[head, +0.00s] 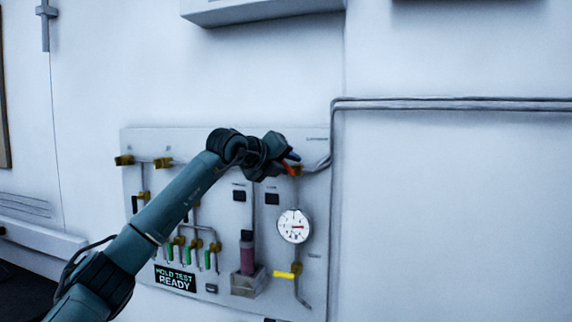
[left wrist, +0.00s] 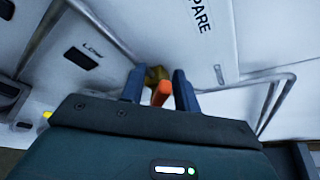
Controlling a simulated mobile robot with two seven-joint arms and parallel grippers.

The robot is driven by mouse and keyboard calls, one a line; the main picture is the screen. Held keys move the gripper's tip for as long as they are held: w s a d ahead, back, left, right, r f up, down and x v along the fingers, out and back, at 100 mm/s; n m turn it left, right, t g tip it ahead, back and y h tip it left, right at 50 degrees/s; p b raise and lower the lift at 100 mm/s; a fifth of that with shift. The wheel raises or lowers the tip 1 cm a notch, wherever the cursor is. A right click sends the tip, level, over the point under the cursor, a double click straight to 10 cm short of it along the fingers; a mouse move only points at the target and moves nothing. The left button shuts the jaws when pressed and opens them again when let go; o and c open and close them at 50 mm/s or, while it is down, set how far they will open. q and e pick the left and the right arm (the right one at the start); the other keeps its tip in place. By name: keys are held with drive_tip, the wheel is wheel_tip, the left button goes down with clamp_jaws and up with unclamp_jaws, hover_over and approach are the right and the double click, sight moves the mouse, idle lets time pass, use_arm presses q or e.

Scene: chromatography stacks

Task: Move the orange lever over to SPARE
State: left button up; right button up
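The orange lever (left wrist: 161,93) shows in the left wrist view between the two fingers of my left gripper (left wrist: 159,92). A brass-coloured valve body (left wrist: 155,74) is behind it. The fingers stand apart, one on each side of the lever, with a small gap on the left; I cannot tell whether the right finger touches it. In the head view my left gripper (head: 291,157) is at the upper right of the wall panel and hides most of the lever. A label reading "PARE" (left wrist: 199,14), its first letter cut off, is above the lever in the left wrist view. My right gripper is not in view.
The panel (head: 140,137) also carries a round gauge (head: 294,226), a yellow lever (head: 285,275), several green levers (head: 187,255) and a "HOLD TEST READY" sign (head: 175,278). Pipes (head: 450,103) run right along the wall. The wall right of the panel is otherwise clear.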

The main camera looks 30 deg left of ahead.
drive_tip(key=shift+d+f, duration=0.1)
use_arm(q)
drive_tip(key=shift+s, duration=0.25)
drive_tip(key=b+v, duration=0.3)
drive_tip(key=v, duration=0.9)
drive_tip(key=shift+s, duration=0.35)
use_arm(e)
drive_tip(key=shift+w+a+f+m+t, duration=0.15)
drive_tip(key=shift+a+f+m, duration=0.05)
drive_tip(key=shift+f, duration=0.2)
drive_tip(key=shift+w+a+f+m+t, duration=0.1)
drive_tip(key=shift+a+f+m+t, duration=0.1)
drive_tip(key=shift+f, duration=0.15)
use_arm(q)
drive_tip(key=shift+r, duration=0.1)
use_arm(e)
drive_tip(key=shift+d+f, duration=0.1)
